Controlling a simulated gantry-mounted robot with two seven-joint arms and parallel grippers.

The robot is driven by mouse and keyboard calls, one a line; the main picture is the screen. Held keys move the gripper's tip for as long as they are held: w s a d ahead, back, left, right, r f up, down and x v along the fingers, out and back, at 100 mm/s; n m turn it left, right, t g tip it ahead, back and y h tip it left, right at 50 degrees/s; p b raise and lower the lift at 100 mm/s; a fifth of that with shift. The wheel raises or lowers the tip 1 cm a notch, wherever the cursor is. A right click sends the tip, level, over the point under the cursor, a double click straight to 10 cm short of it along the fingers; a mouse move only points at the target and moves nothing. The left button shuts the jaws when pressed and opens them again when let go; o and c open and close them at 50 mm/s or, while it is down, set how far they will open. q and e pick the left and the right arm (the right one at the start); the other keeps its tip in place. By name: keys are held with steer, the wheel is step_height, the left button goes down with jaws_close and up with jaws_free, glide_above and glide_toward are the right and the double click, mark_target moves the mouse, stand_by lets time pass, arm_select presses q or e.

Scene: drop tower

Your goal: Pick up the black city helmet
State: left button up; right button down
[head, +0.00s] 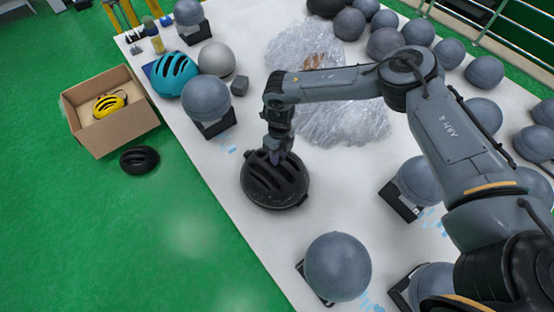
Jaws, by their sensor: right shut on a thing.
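The black city helmet (275,184) is on or just above the white table, left of the middle; I cannot tell whether it touches the surface. It has long vents and its top faces up. My right gripper (277,157) points down at the helmet's upper edge and is shut on it. The fingertips are partly hidden against the dark shell. My left gripper is not in view.
Grey spheres on dark stands, such as one in front (338,267), line the white table (225,262). Crumpled clear plastic (345,122) lies behind. A teal helmet (170,74) is at back left. A cardboard box (84,97) with a yellow helmet (109,105) and another black helmet (139,160) are on the green floor.

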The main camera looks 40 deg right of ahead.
steer(key=shift+r, duration=0.65)
steer(key=r, duration=0.3)
steer(key=shift+s+d+r, duration=0.1)
steer(key=shift+s+d, duration=0.1)
steer(key=shift+s, duration=0.15)
steer(key=s+d+r, duration=0.4)
steer(key=s+r, duration=0.2)
steer(key=s, duration=0.4)
steer(key=shift+d+r+p, duration=0.15)
steer(key=shift+p, duration=0.3)
steer(key=shift+w, duration=0.1)
